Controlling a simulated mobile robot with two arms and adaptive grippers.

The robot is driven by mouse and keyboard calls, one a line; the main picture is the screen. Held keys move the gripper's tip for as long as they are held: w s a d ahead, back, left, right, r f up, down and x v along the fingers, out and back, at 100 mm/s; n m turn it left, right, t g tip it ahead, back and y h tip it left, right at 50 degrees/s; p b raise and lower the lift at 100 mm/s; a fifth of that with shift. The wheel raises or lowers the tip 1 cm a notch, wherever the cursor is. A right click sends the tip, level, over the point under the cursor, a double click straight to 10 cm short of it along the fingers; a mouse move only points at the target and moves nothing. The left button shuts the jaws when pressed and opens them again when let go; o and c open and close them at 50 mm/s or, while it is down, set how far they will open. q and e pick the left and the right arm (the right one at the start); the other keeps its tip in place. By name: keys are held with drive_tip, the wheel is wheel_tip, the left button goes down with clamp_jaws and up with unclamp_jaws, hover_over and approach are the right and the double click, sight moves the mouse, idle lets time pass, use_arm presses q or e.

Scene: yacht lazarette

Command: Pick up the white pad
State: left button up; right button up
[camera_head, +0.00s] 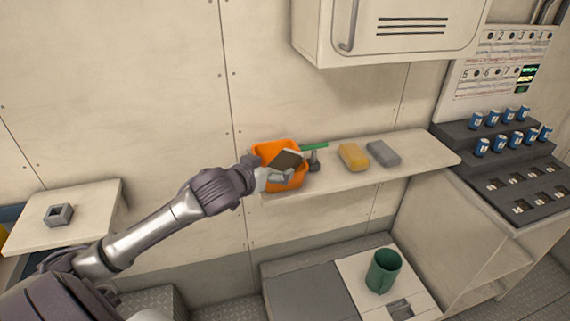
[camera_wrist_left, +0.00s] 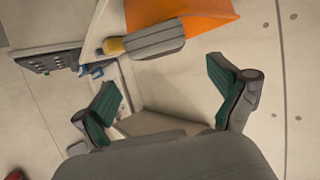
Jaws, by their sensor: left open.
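I cannot make out a clearly white pad in either view. A grey block-shaped pad (camera_head: 383,153) lies on the wall shelf (camera_head: 425,148), right of a yellow sponge (camera_head: 353,156). My left gripper (camera_head: 281,173) is at the shelf's left end, in front of the orange bin (camera_head: 265,152), and covers part of it. In the left wrist view its two green-lined fingers (camera_wrist_left: 160,85) are spread with nothing gripped between them. A grey rounded piece (camera_wrist_left: 150,38) appears beyond them, beside the orange bin (camera_wrist_left: 175,12). My right gripper is not in view.
A wall cabinet (camera_head: 390,30) hangs above the shelf. A stepped rack (camera_head: 465,135) with blue cans stands right. A green cup (camera_head: 383,271) is below. A small grey block (camera_head: 59,214) sits on the left ledge.

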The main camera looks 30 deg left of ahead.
sight(284, 161)
use_arm(q)
drive_tip(key=x, duration=0.4)
drive_tip(key=shift+w, duration=0.1)
drive_tip(key=shift+w+p, duration=0.3)
drive_tip(key=shift+p, duration=0.2)
drive_tip(key=p+x, duration=0.1)
drive_tip(key=x, duration=0.3)
drive_tip(key=shift+w+a+f, duration=0.1)
drive_tip(key=shift+w+f, duration=0.15)
drive_tip(key=shift+s, duration=0.15)
drive_tip(key=shift+c, duration=1.1)
drive_tip(key=c, duration=0.9)
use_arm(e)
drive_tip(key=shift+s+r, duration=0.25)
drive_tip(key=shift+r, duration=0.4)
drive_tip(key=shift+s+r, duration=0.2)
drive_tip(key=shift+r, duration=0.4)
